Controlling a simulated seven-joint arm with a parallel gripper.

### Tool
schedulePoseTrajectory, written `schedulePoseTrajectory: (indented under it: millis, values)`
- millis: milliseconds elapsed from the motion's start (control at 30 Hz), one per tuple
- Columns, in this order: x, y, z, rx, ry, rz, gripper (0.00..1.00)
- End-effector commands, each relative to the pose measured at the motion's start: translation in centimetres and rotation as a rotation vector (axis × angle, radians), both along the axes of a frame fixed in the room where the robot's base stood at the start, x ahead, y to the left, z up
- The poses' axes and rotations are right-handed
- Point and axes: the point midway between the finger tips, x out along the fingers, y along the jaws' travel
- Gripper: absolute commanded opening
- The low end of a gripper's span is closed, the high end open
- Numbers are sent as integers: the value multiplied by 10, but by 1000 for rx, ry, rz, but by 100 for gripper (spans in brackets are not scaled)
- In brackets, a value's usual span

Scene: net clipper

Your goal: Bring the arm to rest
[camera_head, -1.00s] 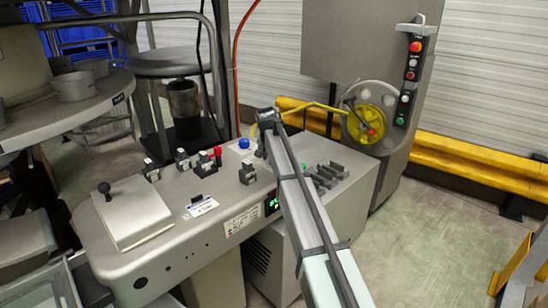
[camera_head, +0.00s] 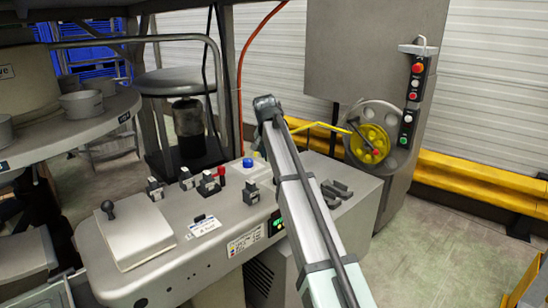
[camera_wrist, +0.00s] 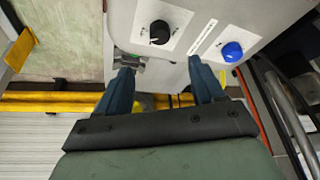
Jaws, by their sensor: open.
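My gripper (camera_wrist: 163,84) shows in the wrist view as two dark blue fingers, wide apart with nothing held between them. Beyond the fingertips lies the grey control panel with a black knob (camera_wrist: 159,32) and a blue button (camera_wrist: 232,51). No clear contact with the panel shows. In the head view my arm rises from the bottom edge over the right part of the grey console (camera_head: 185,240). My gripper is hidden behind the arm there. The blue button also shows in the head view (camera_head: 248,162), left of the arm.
The console carries a black-knobbed lever (camera_head: 107,207) and several small switches. A yellow-hubbed wheel (camera_head: 372,140) is on the grey cabinet (camera_head: 370,50) at right. A yellow rail (camera_head: 475,180) runs along the wall. A round table (camera_head: 75,130) stands at left. Floor (camera_head: 440,240) at right is clear.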

Motion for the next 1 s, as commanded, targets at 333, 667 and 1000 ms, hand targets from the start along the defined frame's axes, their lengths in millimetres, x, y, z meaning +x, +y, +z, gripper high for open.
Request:
schedulePoseTrajectory:
  millis: [333,667,1000]
  values:
    - [0,-2,-2,3,0,1,68]
    - [6,-83,-66,141,-10,81,68]
    - [-3,-181,-144,316,-93,143,68]
